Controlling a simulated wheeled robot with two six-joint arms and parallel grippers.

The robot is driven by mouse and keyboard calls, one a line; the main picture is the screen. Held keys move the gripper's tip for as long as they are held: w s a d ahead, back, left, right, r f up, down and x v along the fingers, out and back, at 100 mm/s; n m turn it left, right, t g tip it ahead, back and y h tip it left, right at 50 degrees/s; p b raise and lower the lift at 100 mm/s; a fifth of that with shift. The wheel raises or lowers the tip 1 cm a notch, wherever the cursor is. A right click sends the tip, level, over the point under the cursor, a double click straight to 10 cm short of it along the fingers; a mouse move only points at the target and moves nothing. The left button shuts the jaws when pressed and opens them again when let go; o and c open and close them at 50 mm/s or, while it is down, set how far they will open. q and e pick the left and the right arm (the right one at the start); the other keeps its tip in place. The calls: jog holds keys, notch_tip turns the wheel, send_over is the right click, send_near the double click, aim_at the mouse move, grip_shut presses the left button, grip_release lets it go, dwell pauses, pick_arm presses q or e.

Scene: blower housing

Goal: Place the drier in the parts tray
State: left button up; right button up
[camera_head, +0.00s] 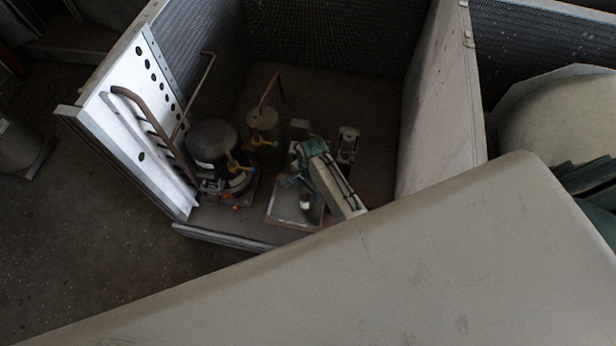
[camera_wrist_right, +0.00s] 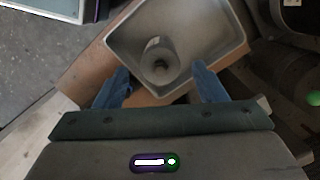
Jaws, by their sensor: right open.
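My right gripper (camera_wrist_right: 160,69) is open, with blue fingers spread wide on either side of the drier in the right wrist view. The drier (camera_wrist_right: 160,58) is a small grey cylinder with a dark round end, in the grey metal parts tray (camera_wrist_right: 232,42). It looks upright, and the fingers seem clear of it. In the head view my teal right gripper (camera_head: 296,172) is above the tray (camera_head: 283,208), with the drier (camera_head: 306,203) just below it. My arm hides part of the tray. My left gripper is not in view.
A dark compressor (camera_head: 212,142) and a canister with a copper pipe (camera_head: 262,118) stand left of the gripper. A metal fitting (camera_head: 348,142) stands to its right. Housing walls and a perforated panel (camera_head: 140,120) surround them.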

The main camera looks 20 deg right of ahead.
notch_tip(320, 180, up, 9)
jog(key=d, duration=0.1)
jog(key=shift+w+r, duration=0.15)
jog(key=shift+w, duration=0.05)
